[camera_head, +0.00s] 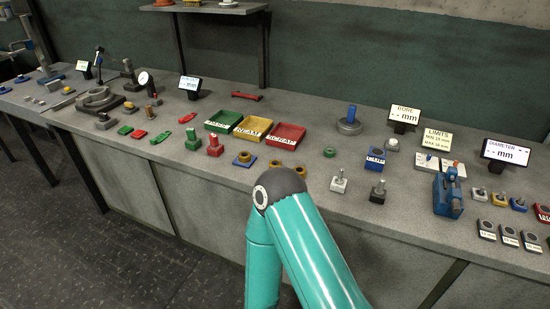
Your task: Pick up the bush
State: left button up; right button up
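Small brass-coloured rings that look like bushes stand near the front edge of the grey bench. One ring (244,156) sits on a blue base. Another brass ring (275,164) stands to its right, just behind my teal arm's dark joint. A third brass ring (300,171) is close to that joint and may be partly hidden by it. I cannot tell which one is the task's bush. A teal arm of mine rises from the bottom centre. Neither of my grippers shows in this view.
Green (225,114), yellow (253,123) and red (297,131) trays stand behind the rings. A green ring (329,152) lies to the right. A red block with a post (214,147) stands to the left. Display screens (404,115) line the back.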

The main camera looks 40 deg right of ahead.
aim_at(243, 156)
jog(key=z, duration=0.65)
jog(key=i, duration=1)
